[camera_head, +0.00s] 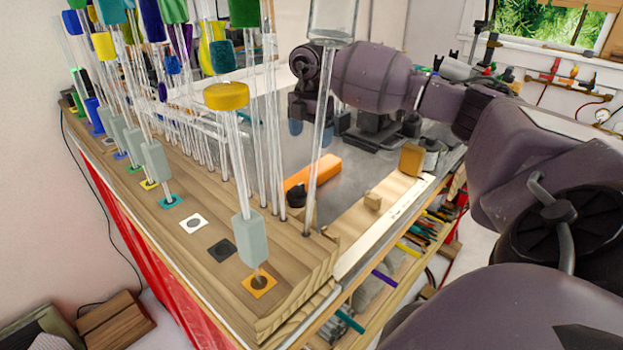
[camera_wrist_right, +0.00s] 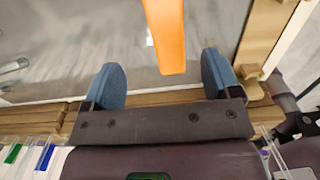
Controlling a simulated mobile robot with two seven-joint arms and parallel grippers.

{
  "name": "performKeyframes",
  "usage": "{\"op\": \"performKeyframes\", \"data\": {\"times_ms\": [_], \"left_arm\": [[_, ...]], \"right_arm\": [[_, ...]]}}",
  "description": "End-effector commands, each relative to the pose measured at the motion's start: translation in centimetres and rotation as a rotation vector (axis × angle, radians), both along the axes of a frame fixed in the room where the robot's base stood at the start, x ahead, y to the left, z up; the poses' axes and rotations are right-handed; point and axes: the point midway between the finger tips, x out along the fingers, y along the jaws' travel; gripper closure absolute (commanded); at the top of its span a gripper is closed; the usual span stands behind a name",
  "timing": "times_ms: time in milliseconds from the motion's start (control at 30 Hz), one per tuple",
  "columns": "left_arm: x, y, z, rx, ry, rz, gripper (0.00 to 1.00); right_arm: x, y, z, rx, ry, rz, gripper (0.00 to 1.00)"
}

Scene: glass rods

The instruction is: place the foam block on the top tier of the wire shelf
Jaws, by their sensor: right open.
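A long orange block (camera_head: 315,173), which may be the foam block, lies on the grey bench top behind the wooden rod stand. In the right wrist view the orange block (camera_wrist_right: 166,35) reaches in from the top, its near end between and beyond my open fingertips. My right gripper (camera_head: 312,132) is above the bench, behind a glass rod in the head view, with blue fingertips pointing down. It also shows open and empty in the right wrist view (camera_wrist_right: 164,72). I cannot clearly make out the wire shelf. My left gripper is not in view.
Tall glass rods (camera_head: 236,150) with coloured caps stand in the wooden stand (camera_head: 200,260) at the left and front. A small black object (camera_head: 296,195) sits by the orange block's near end. A wooden strip (camera_head: 385,215) runs along the right.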

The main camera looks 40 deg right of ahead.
Motion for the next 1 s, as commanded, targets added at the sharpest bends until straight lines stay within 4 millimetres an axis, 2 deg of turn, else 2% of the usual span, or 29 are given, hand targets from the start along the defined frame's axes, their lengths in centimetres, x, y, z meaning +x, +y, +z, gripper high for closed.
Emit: {"op": "performKeyframes", "data": {"times_ms": [167, 433, 667, 1000], "left_arm": [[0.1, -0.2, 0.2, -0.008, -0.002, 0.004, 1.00], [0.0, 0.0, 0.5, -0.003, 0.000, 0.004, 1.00], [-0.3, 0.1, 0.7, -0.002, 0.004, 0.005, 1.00], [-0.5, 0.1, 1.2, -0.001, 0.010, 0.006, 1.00]], "right_arm": [[0.0, 0.1, -1.2, 0.001, 0.001, -0.007, 0.17], [-0.1, 0.1, -4.9, 0.001, 0.002, -0.006, 0.17], [-0.3, 0.1, -6.2, 0.000, 0.001, -0.005, 0.17], [-0.9, 0.3, -10.3, 0.002, 0.001, -0.004, 0.17]]}}
